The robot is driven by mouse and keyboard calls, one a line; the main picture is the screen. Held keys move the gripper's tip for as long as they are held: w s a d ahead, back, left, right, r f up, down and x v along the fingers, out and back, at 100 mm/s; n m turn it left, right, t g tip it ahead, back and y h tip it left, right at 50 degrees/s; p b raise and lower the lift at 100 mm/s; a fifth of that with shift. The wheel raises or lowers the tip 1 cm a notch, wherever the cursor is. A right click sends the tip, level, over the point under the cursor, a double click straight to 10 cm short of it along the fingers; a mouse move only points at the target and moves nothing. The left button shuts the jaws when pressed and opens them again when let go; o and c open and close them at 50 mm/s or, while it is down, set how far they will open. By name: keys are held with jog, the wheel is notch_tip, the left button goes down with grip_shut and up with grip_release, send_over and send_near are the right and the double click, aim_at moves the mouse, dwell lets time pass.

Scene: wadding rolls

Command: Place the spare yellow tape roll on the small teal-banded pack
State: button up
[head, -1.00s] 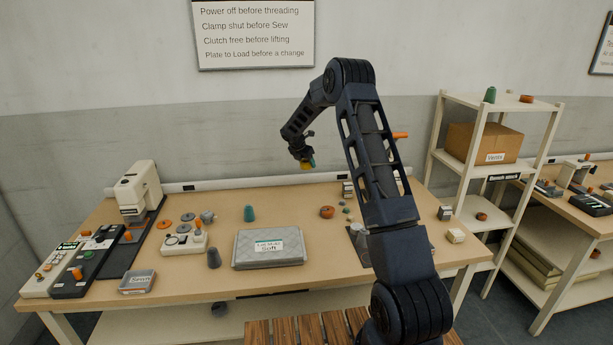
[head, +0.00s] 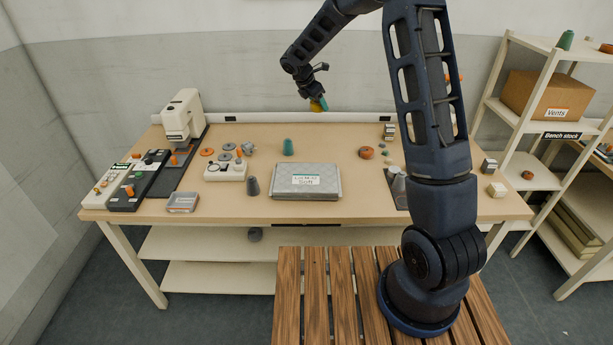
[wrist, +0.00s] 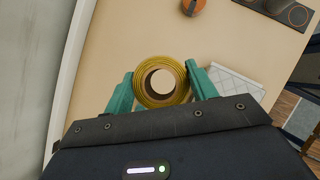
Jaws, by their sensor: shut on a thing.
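My gripper (head: 320,103) is shut on the yellow tape roll (head: 315,107), held in the air near the back edge of the bench in the head view. In the wrist view the roll (wrist: 160,101) sits between my teal fingertips (wrist: 160,86), its open centre facing the camera. Small pale packs stand at the right of the bench: one at the back (head: 390,131), one at the right end (head: 489,165) and one nearer the front (head: 497,190). They are too small to tell which has a teal band.
A grey quilted pack (head: 325,190) labelled "Soft" lies mid-bench, with a green cone (head: 288,147) behind it and a dark cone (head: 252,186) to its left. An orange roll (head: 366,152) lies to its right.

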jog(key=r+m+g, duration=0.1)
jog(key=r+m, duration=0.1)
send_over(311, 175)
jog(key=a, duration=0.2)
jog(key=f, duration=2)
jog(key=shift+s+f, duration=0.15)
jog(key=shift+s, duration=0.15)
jog(key=shift+d+f, duration=0.1)
jog(key=shift+f, duration=0.05)
jog(key=o, duration=1)
jog(key=v, duration=1.2)
jog(key=shift+a, duration=0.25)
